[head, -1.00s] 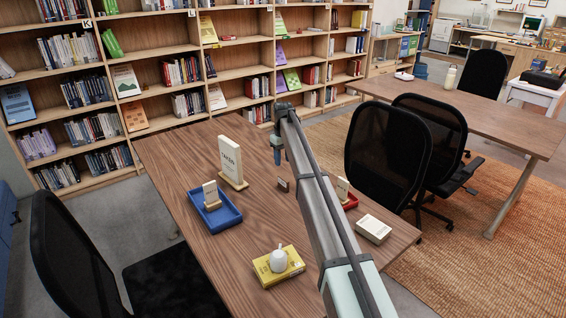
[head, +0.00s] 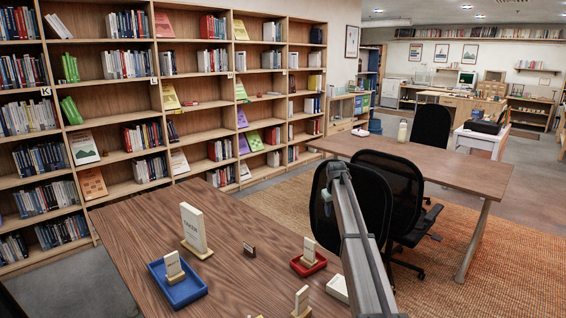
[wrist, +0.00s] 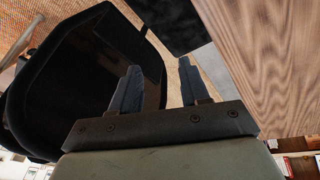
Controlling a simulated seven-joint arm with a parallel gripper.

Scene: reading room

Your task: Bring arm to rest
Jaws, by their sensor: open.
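My gripper (wrist: 159,78) shows in the wrist view with its two dark fingers spread apart and nothing between them. A black mesh chair back lies beyond the left finger, and the wooden table edge is to the right. In the head view my grey arm reaches up from the bottom right. Its far end stands in front of a black chair (head: 374,202), beyond the right side of the near table (head: 150,225). The fingers cannot be made out there.
The near table holds a blue tray (head: 200,291) and a red tray (head: 296,269), each with a small upright sign. Shelves line the back.

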